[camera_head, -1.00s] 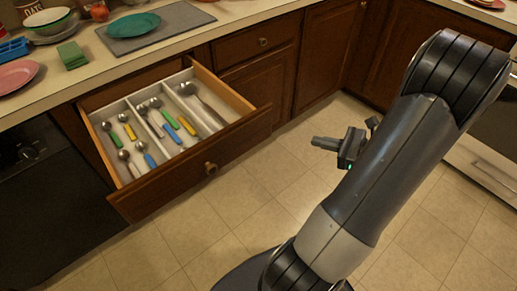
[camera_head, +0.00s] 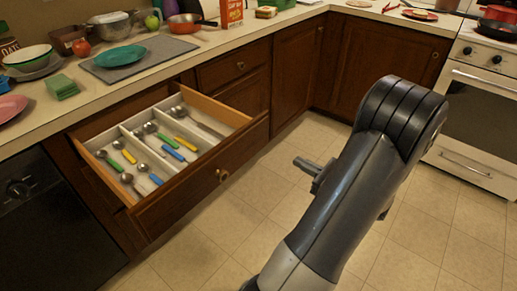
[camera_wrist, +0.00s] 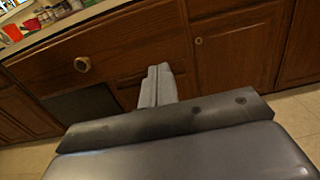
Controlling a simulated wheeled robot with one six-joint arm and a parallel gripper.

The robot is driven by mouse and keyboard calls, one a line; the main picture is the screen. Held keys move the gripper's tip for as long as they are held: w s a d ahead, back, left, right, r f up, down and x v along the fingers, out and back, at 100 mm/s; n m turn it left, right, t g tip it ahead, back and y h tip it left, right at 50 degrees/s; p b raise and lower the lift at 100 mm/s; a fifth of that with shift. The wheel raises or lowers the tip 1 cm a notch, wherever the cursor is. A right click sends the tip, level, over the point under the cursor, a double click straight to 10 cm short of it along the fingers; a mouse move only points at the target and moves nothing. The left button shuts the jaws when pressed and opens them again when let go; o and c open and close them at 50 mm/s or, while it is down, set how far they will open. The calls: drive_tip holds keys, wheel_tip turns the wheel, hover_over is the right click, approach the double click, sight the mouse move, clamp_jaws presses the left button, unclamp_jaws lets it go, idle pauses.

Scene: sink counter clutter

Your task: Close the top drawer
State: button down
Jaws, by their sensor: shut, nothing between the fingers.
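The top drawer (camera_head: 185,200) is pulled out below the counter, with a round knob (camera_head: 222,176) on its wooden front. Inside is a divided light tray (camera_head: 128,134) holding several spoons with green, yellow and blue handles. My gripper (camera_head: 298,163) is in front of the drawer and to its right, apart from it, with its fingers pointing left toward the cabinets. In the wrist view my gripper (camera_wrist: 158,78) has its fingers together and empty. A wooden front with a round knob (camera_wrist: 82,64) shows at upper left there.
The counter (camera_head: 100,88) carries a green plate (camera_head: 120,57), a pan (camera_head: 185,23), a red box (camera_head: 231,12) and bowls. A dark dishwasher (camera_head: 45,220) stands left of the drawer. A white oven (camera_head: 480,110) is at right. Tiled floor (camera_head: 235,240) before the drawer is clear.

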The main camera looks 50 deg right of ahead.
sight(258, 141)
drive_tip(key=w, duration=0.8)
drive_tip(key=w+a+b, duration=0.1)
drive_tip(key=w, duration=0.3)
drive_tip(key=shift+w, duration=0.3)
